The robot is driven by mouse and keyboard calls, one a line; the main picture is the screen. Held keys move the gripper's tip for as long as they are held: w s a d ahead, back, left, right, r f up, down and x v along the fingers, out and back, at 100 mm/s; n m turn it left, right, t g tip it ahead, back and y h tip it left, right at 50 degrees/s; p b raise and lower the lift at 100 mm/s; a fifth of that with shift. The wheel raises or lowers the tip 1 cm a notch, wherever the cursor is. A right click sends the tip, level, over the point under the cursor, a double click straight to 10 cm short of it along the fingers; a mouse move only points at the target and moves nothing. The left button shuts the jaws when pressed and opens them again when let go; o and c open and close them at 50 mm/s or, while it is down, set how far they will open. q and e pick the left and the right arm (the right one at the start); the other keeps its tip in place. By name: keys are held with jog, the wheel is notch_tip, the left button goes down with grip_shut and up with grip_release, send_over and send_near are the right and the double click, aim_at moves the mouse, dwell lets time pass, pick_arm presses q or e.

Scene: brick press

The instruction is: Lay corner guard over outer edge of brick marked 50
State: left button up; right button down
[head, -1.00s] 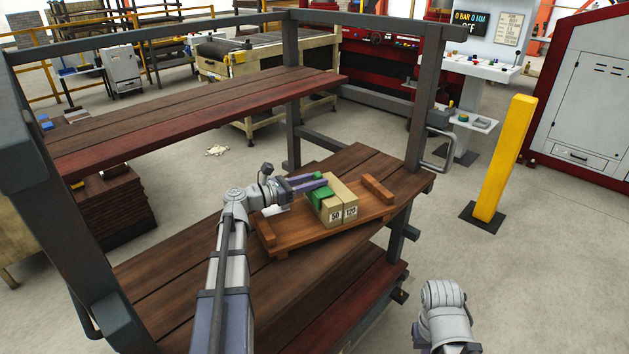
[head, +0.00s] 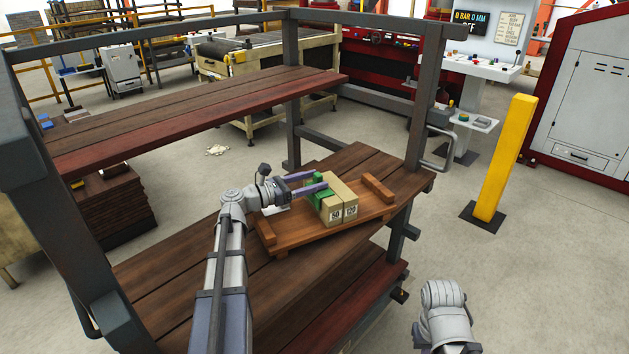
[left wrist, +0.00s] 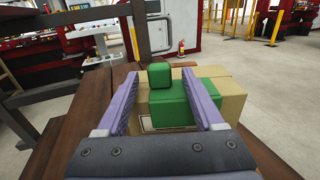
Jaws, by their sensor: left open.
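Two tan bricks stand side by side on a wooden pallet (head: 290,237). The left one, the brick marked 50 (head: 334,213), touches the brick with the other label (head: 349,203). The green corner guard (head: 325,200) lies over the left outer edge of the brick marked 50; in the left wrist view the guard (left wrist: 172,107) has a raised green block on top. My left gripper (head: 318,183) is open, with its purple fingers on either side of the guard. In the left wrist view a gap shows on the left finger's side. My right gripper is out of sight.
The pallet, with raised end bars (head: 378,188), rests on the wooden rack shelf (head: 190,265). An upper shelf (head: 190,120) and dark posts (head: 419,105) frame the space. A yellow post (head: 505,160) stands on the floor to the right.

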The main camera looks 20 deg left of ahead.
pick_arm(q)
jog(key=v, duration=0.7)
jog(key=shift+s, duration=0.15)
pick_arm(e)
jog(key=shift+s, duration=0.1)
